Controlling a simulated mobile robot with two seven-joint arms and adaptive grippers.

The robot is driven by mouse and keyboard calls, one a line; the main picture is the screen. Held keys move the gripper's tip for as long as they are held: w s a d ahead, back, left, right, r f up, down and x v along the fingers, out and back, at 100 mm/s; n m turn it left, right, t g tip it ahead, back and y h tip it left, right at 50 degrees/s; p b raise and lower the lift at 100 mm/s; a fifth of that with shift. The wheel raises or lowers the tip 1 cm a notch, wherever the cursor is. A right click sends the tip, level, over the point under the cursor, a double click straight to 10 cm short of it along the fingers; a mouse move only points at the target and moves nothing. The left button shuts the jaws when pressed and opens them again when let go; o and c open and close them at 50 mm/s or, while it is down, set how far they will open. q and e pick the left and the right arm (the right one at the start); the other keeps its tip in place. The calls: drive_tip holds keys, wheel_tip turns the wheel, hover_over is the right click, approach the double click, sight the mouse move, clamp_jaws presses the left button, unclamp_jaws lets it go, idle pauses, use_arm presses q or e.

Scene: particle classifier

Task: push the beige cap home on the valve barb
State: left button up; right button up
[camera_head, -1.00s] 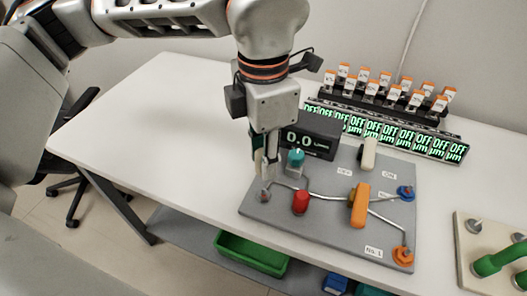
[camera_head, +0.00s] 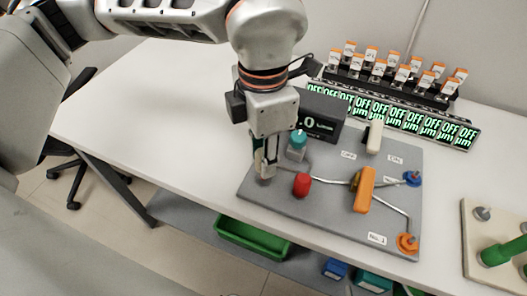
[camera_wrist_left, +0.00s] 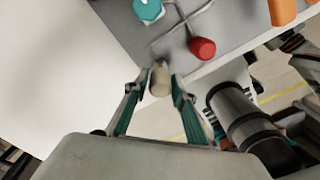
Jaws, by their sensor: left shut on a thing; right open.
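My left gripper (camera_head: 264,172) points down over the front left corner of the grey valve plate (camera_head: 325,221). It is shut on the beige cap (camera_wrist_left: 160,80), which shows between the fingertips in the left wrist view. The fingertips are right at the barb's corner of the plate; the barb itself is hidden behind the cap and fingers. I cannot tell how far the cap sits on the barb. My right gripper is not in view.
On the plate, a red knob (camera_head: 301,184) and a teal-topped fitting (camera_head: 298,140) stand close to the gripper. A green bin (camera_head: 252,238) lies below the table. The white table at left is clear.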

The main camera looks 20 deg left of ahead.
idle(0.9)
use_arm(q)
drive_tip(key=shift+p, duration=0.3)
idle(0.5)
idle(0.6)
drive_tip(key=shift+f, duration=0.55)
drive_tip(key=shift+f+b, duration=0.4)
drive_tip(key=shift+f, duration=0.85)
drive_tip(key=o, duration=1.1)
drive_tip(key=shift+c, duration=0.2)
